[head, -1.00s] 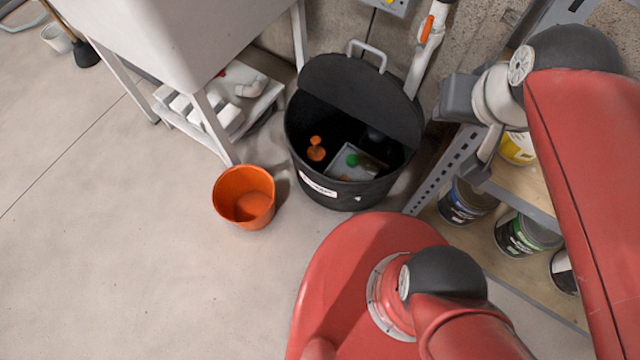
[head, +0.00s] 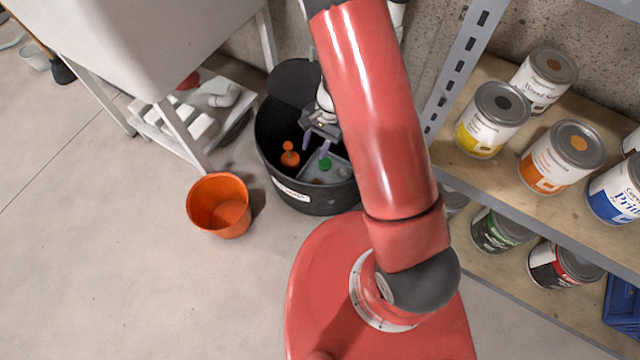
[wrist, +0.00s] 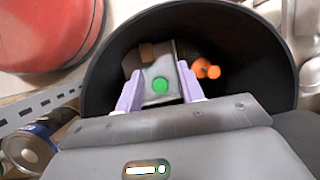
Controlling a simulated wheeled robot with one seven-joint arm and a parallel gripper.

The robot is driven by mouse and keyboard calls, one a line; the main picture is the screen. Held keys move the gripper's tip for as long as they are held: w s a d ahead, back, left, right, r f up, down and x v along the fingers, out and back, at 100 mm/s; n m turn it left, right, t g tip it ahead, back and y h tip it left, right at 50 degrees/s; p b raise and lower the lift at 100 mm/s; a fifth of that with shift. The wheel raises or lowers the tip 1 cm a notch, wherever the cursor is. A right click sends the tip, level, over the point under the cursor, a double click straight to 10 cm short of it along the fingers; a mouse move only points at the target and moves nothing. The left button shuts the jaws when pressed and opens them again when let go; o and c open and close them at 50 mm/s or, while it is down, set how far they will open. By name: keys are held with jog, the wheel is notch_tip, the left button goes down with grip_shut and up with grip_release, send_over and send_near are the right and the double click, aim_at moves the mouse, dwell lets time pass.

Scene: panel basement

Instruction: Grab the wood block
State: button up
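My gripper (head: 315,145) reaches down into the black bin (head: 325,202). Its two purple fingers are apart with a gap between them, also in the wrist view (wrist: 159,71). Between and beyond the fingers in the wrist view is a grey box-like thing with a green round knob (wrist: 160,85); I cannot tell whether the fingers touch it. A small brown piece (wrist: 146,53), which looks like the wood block, shows at the far side of that grey thing, beyond the fingertips. It is partly hidden, and I cannot make it out in the head view.
An orange object (head: 289,155) lies in the bin, right of the fingers in the wrist view (wrist: 205,69). The bin's wall surrounds the gripper. An orange bucket (head: 220,212) stands left of the bin. Shelves with paint cans (head: 493,120) are at the right.

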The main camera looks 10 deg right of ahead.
jog(key=shift+m+g+h, duration=0.4)
jog(key=shift+m, duration=0.1)
jog(key=d+x, duration=0.1)
jog(key=x, duration=0.4)
jog(key=d+x, duration=0.1)
jog(key=x, duration=0.4)
jog(key=d+x, duration=0.1)
jog(key=x, duration=0.4)
jog(key=shift+w+f, duration=0.1)
jog(key=shift+f, duration=0.35)
jog(key=shift+c, duration=0.2)
jog(key=c, duration=0.7)
jog(key=shift+r, duration=0.1)
